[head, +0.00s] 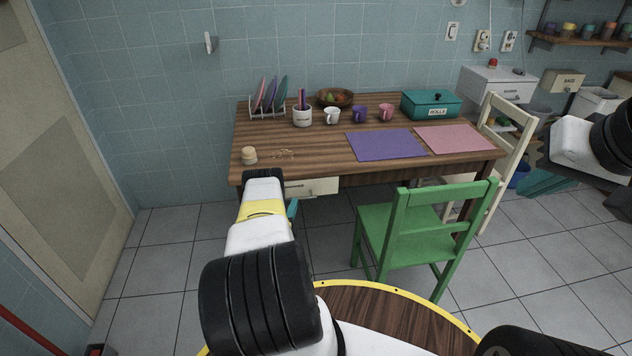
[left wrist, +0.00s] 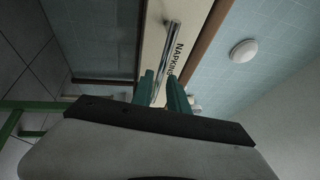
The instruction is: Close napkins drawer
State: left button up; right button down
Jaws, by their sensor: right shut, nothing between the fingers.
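The napkins drawer (head: 312,187) is a pale front under the left part of the brown table. In the left wrist view, its cream front (left wrist: 154,45) carries the word NAPKINS and a metal bar handle (left wrist: 171,45). My left gripper (head: 292,208) is at the drawer, partly hidden by its own arm. My right gripper (head: 548,182) is shut and empty, off to the right of the table. How far the drawer stands out is hard to see.
The table (head: 320,147) holds a plate rack, mugs, a teal box (head: 431,104) and two mats. A green chair (head: 425,230) stands in front, right of the drawer. A cream chair (head: 512,150) is at the right end. The floor left of the table is clear.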

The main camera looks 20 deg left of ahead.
aim_at(302, 188)
pick_arm(q)
jog(key=shift+x, duration=2.05)
grip_shut()
